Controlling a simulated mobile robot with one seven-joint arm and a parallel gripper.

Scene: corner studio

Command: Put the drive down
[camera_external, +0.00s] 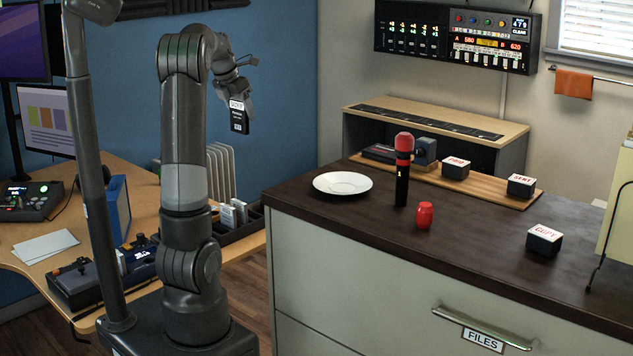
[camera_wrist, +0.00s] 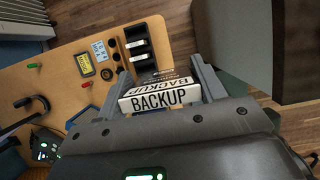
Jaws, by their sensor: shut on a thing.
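My gripper (camera_external: 238,98) is raised in the air, left of the dark-topped cabinet and above the level of its top. It is shut on the drive (camera_external: 239,119), a black box with a white label, which hangs below the fingers. In the wrist view the drive (camera_wrist: 160,97) sits between the two grey fingers of my gripper (camera_wrist: 166,83), and its white label reads BACKUP. The drive touches no surface that I can see. Its far end is hidden in the wrist view.
The cabinet top (camera_external: 450,248) holds a white plate (camera_external: 342,183), a red-and-black microphone (camera_external: 403,170), a red jar (camera_external: 425,215), a COPY block (camera_external: 544,240) and a wooden board (camera_external: 490,190) with blocks. The desk (camera_wrist: 65,75) carries a black slotted rack (camera_wrist: 140,45) and small items.

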